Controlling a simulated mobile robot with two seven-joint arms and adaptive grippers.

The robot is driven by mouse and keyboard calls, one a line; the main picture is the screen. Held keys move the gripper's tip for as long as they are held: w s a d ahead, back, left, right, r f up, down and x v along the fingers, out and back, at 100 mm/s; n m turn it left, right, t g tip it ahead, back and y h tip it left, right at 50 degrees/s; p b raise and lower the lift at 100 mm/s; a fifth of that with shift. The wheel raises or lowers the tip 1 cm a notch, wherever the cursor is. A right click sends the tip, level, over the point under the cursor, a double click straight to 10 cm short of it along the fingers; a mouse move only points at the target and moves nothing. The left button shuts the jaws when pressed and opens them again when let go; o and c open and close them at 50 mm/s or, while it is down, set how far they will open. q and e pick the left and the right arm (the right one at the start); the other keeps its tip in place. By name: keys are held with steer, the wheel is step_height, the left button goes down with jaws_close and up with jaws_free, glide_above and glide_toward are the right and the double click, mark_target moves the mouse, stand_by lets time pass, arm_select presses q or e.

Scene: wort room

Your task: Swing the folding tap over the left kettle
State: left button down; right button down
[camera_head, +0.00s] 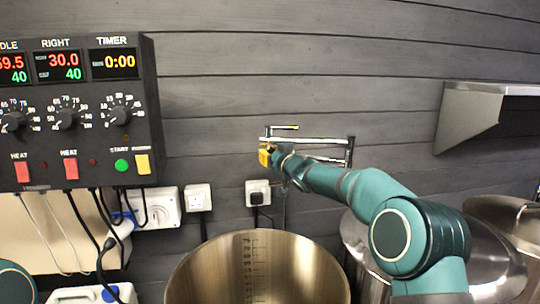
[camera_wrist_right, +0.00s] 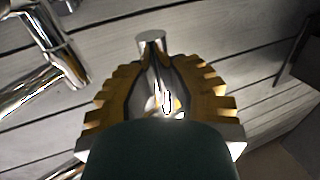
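The chrome folding tap (camera_head: 305,140) is mounted on the wall at the middle of the head view, its jointed arms reaching left. My right gripper (camera_head: 265,157), with yellow fingers, is at the tap's left end. In the right wrist view, the fingers (camera_wrist_right: 153,62) close in on both sides of a chrome pipe of the tap (camera_wrist_right: 152,42); the grip looks shut on it. More chrome pipe shows at upper left there. The leftmost kettle in view (camera_head: 180,285) is an open steel pot with a marked inner scale, below and in front of the tap. My left gripper is out of view.
Lidded kettles (camera_head: 485,255) stand at the right, partly behind my right arm. A control panel (camera_head: 80,125) with knobs and cables hangs at the upper left. Sockets (camera_head: 197,198) line the wall. A white canister (camera_head: 90,295) is at lower left.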

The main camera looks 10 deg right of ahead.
steer(key=s+n+g+y+p, duration=0.2)
steer(key=s+n+y+p, duration=0.1)
steer(key=s, duration=1.1)
steer(key=shift+s+y+p, duration=0.15)
steer(key=shift+y+p, duration=0.65)
steer(key=shift+p, duration=0.1)
steer(key=c, duration=0.8)
jaws_free()
steer(key=shift+d, duration=0.15)
steer(key=shift+c, duration=0.2)
steer(key=v, duration=1.1)
steer(key=shift+s+d, duration=0.25)
steer(key=shift+s, duration=0.1)
